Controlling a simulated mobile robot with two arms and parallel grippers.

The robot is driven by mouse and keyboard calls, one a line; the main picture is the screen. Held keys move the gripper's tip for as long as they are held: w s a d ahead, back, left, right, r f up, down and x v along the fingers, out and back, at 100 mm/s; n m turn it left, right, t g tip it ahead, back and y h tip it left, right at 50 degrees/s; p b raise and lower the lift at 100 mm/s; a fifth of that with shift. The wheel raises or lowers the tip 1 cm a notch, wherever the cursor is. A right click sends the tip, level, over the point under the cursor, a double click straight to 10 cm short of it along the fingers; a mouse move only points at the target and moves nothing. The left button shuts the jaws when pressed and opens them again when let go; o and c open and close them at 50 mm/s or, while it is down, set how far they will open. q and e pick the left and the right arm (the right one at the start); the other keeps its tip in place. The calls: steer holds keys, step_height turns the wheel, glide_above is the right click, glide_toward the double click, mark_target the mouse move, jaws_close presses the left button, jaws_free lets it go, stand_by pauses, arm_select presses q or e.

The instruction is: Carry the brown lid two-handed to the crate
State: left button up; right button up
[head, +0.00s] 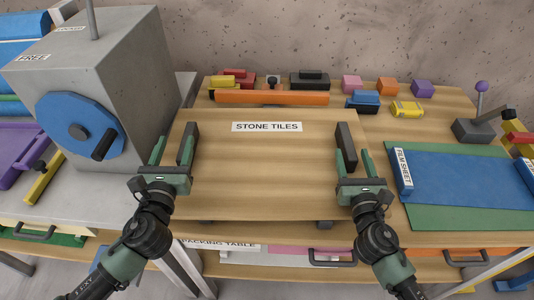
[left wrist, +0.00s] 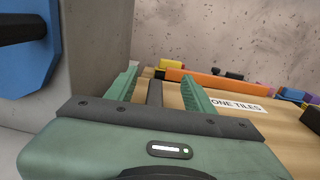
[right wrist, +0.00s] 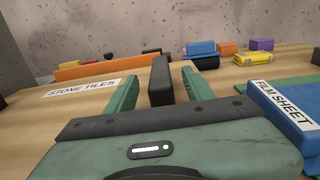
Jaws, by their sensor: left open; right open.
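The brown lid (head: 265,170) is a flat wooden board with a white STONE TILES label and an upright dark handle near each side. It lies level over the table in the head view. My left gripper (head: 174,152) is open, with its fingers on either side of the left handle (left wrist: 155,93). My right gripper (head: 353,155) is open, with its fingers on either side of the right handle (right wrist: 161,80). Gaps show between fingers and handles in both wrist views. I cannot make out a crate for the lid; what lies under the lid is hidden.
A grey machine (head: 125,85) with a blue disc stands close left of the lid. An orange bar (head: 272,98) and several coloured blocks lie behind it. A blue sheet (head: 465,185) on a green mat and a lever device (head: 477,128) are at the right.

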mark_target(347, 139)
arm_select(q)
step_height(347, 139, down, 6)
steer(key=shift+r, duration=0.25)
arm_select(e)
steer(key=w, duration=0.2)
steer(key=shift+w, duration=0.3)
arm_select(q)
steer(key=w, duration=0.7)
steer(key=shift+w+f, duration=0.1)
steer(key=shift+w, duration=0.1)
arm_select(e)
steer(key=w, duration=0.4)
arm_select(q)
jaws_close()
arm_select(e)
jaws_close()
steer(key=shift+a, duration=0.1)
arm_select(q)
steer(key=shift+w+r, duration=0.15)
steer(key=shift+r, duration=0.15)
arm_select(e)
steer(key=shift+w+r, duration=0.1)
steer(key=shift+r, duration=0.2)
